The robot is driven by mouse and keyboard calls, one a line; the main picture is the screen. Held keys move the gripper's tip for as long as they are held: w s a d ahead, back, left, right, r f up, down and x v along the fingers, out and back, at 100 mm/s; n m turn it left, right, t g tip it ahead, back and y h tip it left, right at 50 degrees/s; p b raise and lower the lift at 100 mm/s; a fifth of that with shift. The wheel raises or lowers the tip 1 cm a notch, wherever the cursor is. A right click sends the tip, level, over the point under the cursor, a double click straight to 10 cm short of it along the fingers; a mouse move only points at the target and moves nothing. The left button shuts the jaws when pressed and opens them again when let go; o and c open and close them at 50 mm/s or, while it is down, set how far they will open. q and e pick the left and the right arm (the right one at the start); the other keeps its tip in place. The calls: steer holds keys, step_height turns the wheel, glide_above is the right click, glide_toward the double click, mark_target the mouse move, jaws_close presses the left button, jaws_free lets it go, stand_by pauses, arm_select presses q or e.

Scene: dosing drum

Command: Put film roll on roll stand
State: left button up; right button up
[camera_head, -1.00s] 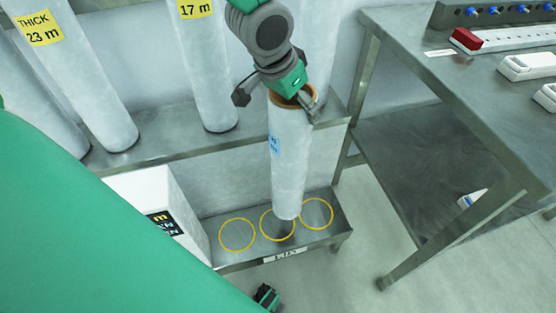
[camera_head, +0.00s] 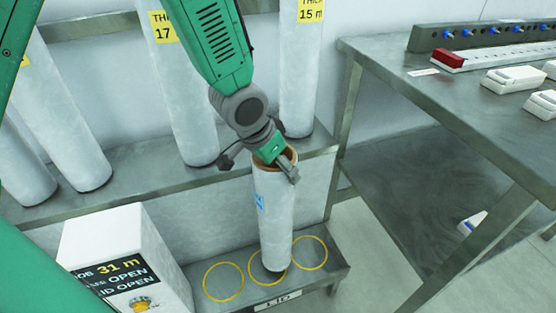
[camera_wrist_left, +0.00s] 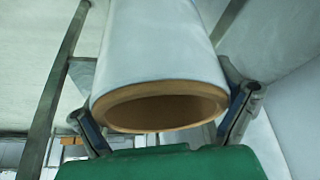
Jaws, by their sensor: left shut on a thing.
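The white film roll (camera_head: 274,222), with a brown core and a small blue label, stands nearly upright over the low metal roll stand (camera_head: 318,281). Its lower end is at the middle of three yellow rings (camera_head: 268,280); I cannot tell whether it touches the surface. My left gripper (camera_head: 275,158) is shut on the roll's upper end. In the left wrist view, its fingers (camera_wrist_left: 165,118) lie on either side of the film roll (camera_wrist_left: 160,55), whose open core end faces the camera. The left and right rings are empty. My right gripper is not in view.
A white box (camera_head: 118,240) with a "31 m" display stands left of the stand. Several other rolls (camera_head: 180,100) stand on the shelf (camera_head: 150,180) behind. A metal table (camera_head: 440,110) with a red-ended strip and white devices is at the right.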

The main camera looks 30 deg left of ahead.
arm_select(q)
step_height(320, 180, down, 3)
steer(key=shift+d+r+b, duration=0.1)
steer(key=shift+r+b, duration=0.1)
steer(key=shift+b, duration=0.25)
steer(key=o, duration=1.4)
steer(key=shift+f, duration=0.15)
steer(key=shift+o, duration=0.2)
steer(key=p+v, duration=0.5)
steer(key=v, duration=0.7)
steer(key=s+a+f+n+g+y, duration=0.1)
steer(key=s+a+f+n+g, duration=0.1)
steer(key=s+f, duration=1.9)
step_height(320, 180, down, 4)
steer(key=shift+s+f+n+g, duration=0.15)
steer(key=shift+n+g, duration=0.35)
steer(key=shift+g, duration=0.4)
